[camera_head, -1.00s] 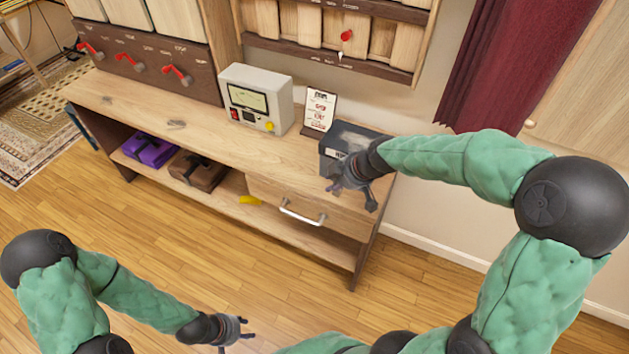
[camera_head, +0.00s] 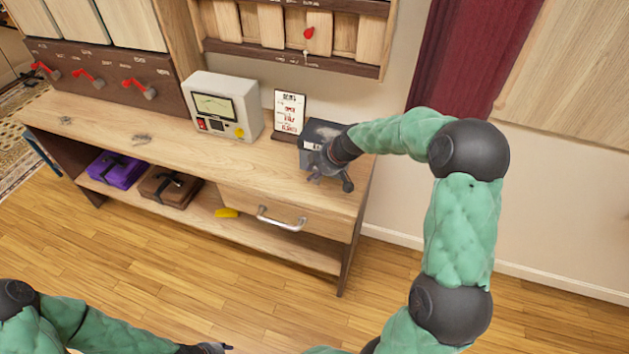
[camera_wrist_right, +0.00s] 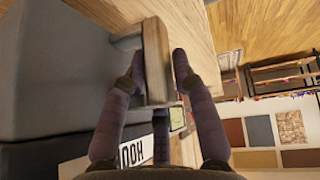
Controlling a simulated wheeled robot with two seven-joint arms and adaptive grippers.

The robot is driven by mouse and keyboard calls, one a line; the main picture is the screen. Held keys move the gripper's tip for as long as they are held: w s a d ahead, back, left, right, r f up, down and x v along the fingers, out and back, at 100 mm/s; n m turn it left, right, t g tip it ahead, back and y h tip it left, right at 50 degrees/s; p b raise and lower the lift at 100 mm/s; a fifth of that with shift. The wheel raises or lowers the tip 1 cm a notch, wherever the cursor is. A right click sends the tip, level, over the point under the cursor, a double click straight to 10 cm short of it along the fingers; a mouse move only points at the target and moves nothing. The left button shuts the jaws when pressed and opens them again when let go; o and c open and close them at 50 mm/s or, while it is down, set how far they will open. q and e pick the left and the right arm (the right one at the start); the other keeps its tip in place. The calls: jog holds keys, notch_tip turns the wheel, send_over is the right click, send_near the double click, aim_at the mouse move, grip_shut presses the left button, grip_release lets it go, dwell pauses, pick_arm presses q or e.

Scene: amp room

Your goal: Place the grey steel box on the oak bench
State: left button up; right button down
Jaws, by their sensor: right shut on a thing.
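The grey steel box (camera_head: 325,128) is at the right end of the oak bench (camera_head: 175,135), just right of a small card stand. I cannot tell whether its base touches the top. My right gripper (camera_head: 330,180) is at the box's front side. In the right wrist view, its fingers (camera_wrist_right: 160,85) are closed about a wooden grip (camera_wrist_right: 155,50) joined to the grey box (camera_wrist_right: 60,70) by a grey bracket. A dark band with a white label shows below. My left gripper (camera_head: 212,348) is at the bottom edge, partly cut off, away from the bench.
A meter unit (camera_head: 225,105) and the card stand (camera_head: 289,112) stand on the bench left of the box. Purple (camera_head: 115,168) and brown (camera_head: 170,187) cases lie on the lower shelf. The bench's left front top is mostly clear. A drawer (camera_head: 285,212) is below.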

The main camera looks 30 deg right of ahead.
jog(key=shift+w+d+f+b, duration=0.35)
jog(key=shift+w+f, duration=0.3)
jog(key=shift+f, duration=0.25)
notch_tip(320, 180, down, 3)
jog(key=shift+d+f+b, duration=0.1)
jog(key=shift+b, duration=0.6)
jog(key=c, duration=1)
grip_release()
jog(key=p+v, duration=0.3)
jog(key=v, duration=0.9)
